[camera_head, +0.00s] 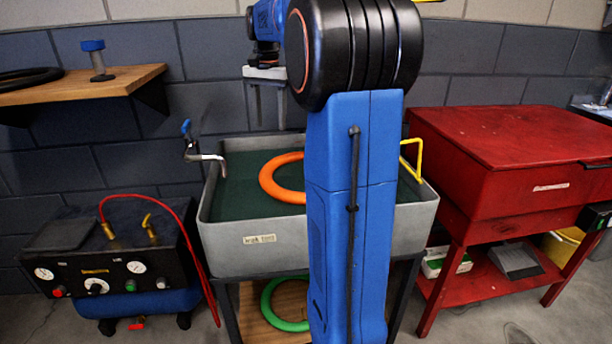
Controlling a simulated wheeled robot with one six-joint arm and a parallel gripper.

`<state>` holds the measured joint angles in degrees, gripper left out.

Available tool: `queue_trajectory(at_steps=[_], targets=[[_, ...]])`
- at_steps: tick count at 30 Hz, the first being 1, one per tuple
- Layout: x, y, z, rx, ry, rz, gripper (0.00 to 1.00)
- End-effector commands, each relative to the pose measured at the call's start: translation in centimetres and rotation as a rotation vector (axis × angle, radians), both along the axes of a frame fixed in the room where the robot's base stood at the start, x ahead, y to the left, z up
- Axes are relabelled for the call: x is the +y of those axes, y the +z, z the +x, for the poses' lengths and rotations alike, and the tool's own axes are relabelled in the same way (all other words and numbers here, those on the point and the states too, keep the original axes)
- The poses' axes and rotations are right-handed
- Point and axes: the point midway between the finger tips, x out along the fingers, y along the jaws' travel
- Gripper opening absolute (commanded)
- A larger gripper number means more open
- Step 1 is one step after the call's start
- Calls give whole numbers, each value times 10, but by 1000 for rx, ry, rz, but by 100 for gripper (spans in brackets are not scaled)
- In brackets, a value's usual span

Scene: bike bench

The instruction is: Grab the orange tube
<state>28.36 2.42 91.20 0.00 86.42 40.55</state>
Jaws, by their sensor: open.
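The orange tube (268,181) is a ring in the grey leak-test basin (222,247), over its dark green inside. My blue arm hides its right part. My gripper (268,106) points down above the basin's back part, higher in the picture than the tube and apart from it. Its two fingers are spread with nothing between them.
A green ring (268,306) lies on the shelf under the basin. A tap (205,157) stands at the basin's left rim and a yellow handle (418,158) at its right. A compressor (110,265) with a red hose is left; a red cabinet (480,185) is right.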

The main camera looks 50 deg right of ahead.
Motion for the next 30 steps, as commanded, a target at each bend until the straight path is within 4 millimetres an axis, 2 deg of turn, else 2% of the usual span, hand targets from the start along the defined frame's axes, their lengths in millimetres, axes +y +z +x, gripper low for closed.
queue_trajectory(at_steps=[3,12,22,30], targets=[[0,-22,-1,2,1,2,52],[0,-72,0,1,1,1,52],[0,-96,1,0,1,0,52],[-1,-131,4,0,1,0,52]])
